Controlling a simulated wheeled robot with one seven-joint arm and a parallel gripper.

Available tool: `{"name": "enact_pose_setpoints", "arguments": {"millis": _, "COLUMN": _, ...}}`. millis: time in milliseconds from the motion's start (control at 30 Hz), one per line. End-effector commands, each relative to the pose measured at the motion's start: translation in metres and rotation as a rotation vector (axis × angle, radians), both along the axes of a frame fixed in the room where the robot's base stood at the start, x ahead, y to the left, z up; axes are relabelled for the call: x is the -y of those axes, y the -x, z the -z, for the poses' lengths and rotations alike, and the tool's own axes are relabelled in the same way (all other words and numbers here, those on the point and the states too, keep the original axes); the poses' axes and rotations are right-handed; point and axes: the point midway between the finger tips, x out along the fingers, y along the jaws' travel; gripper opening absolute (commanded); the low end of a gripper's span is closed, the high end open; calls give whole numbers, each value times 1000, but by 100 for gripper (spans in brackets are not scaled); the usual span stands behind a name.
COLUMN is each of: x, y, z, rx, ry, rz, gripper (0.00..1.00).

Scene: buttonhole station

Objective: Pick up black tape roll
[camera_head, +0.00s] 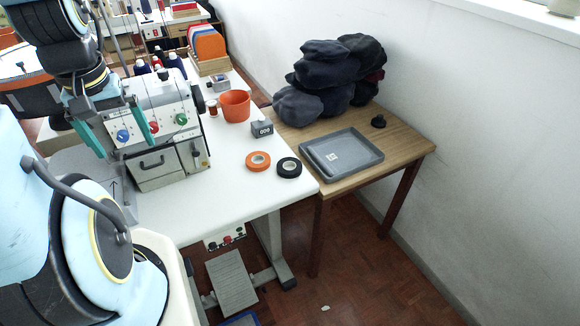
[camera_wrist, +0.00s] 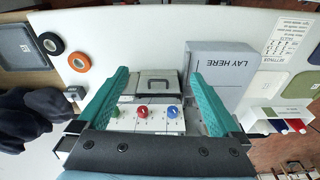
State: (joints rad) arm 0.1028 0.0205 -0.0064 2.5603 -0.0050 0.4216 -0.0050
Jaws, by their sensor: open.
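The black tape roll (camera_head: 289,167) lies flat on the white table near its right front corner, just right of an orange tape roll (camera_head: 258,161). In the wrist view the black roll (camera_wrist: 49,43) is at the upper left, with the orange roll (camera_wrist: 79,62) beside it. My gripper (camera_head: 112,140) is open and empty, in front of the sewing machine at the left of the head view. In the wrist view its two green fingers (camera_wrist: 158,80) are spread wide with the machine between and beyond them. The black roll is well outside the fingers.
The machine (camera_head: 165,125) with coloured knobs stands on the white table (camera_head: 237,195). An orange pot (camera_head: 235,105) and a small dark grey block (camera_head: 262,129) stand behind the rolls. A grey tray (camera_head: 341,155) and dark caps (camera_head: 325,75) are on the wooden table at right. White tabletop is clear around the rolls.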

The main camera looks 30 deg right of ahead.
Motion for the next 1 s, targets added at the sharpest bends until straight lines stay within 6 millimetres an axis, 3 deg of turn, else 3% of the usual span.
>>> {"name": "enact_pose_setpoints", "arguments": {"millis": 233, "x": 0, "y": 0, "z": 0, "rx": 0, "ry": 0, "rz": 0, "gripper": 100}}
{"name": "enact_pose_setpoints", "arguments": {"millis": 367, "x": 6, "y": -7, "z": 4, "rx": -3, "ry": 1, "rz": 2, "gripper": 85}}
{"name": "enact_pose_setpoints", "arguments": {"millis": 467, "x": 31, "y": -26, "z": 16, "rx": -16, "ry": 6, "rz": 5, "gripper": 74}}
{"name": "enact_pose_setpoints", "arguments": {"millis": 567, "x": 80, "y": -56, "z": 37, "rx": -37, "ry": 12, "rz": 3, "gripper": 63}}
{"name": "enact_pose_setpoints", "arguments": {"millis": 733, "x": 199, "y": -89, "z": 81, "rx": -83, "ry": 13, "rz": -17, "gripper": 61}}
{"name": "enact_pose_setpoints", "arguments": {"millis": 900, "x": 315, "y": -83, "z": 125, "rx": -118, "ry": 3, "rz": -51, "gripper": 61}}
{"name": "enact_pose_setpoints", "arguments": {"millis": 1000, "x": 364, "y": -71, "z": 143, "rx": -129, "ry": -4, "rz": -70, "gripper": 61}}
